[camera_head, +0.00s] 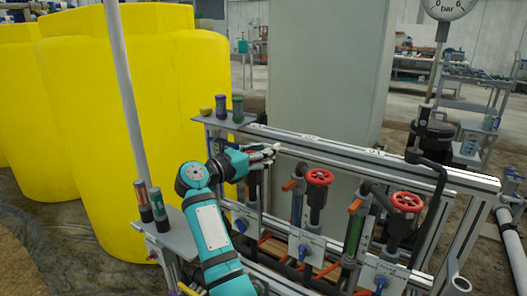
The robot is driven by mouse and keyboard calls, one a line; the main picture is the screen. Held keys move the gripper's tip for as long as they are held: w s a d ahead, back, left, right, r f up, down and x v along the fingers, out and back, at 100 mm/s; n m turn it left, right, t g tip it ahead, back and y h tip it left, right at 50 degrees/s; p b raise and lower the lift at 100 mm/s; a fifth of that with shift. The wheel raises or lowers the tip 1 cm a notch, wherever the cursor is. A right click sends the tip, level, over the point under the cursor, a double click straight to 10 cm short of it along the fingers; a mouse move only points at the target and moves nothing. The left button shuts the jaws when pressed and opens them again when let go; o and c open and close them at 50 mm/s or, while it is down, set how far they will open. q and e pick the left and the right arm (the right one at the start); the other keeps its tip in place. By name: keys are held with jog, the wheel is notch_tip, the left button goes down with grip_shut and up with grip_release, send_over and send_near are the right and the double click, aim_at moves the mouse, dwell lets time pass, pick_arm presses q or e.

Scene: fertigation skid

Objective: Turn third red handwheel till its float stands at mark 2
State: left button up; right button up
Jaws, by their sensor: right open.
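Two red handwheels show on the skid: a middle one (319,177) and a right one (407,201). Each sits on top of a dark upright valve. A further wheel at the left would be hidden behind my right gripper (273,152). That gripper is open and empty, above the left part of the skid, left of and apart from both visible wheels. Upright tubes stand beside the valves, one with a green section (354,230). Float positions and marks are too small to read. My left gripper is not in view.
The skid's metal top rail (370,158) runs behind the wheels. Small bottles (238,108) stand on a plate at its left end, and two capped tubes (156,204) on a nearer shelf. Large yellow tanks (85,120) fill the left. A pressure gauge (449,6) stands at the back right.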

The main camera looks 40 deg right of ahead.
jog(key=shift+a+f, duration=0.1)
jog(key=c, duration=0.3)
grip_shut()
jog(key=shift+f+t, duration=0.1)
jog(key=shift+t, duration=0.2)
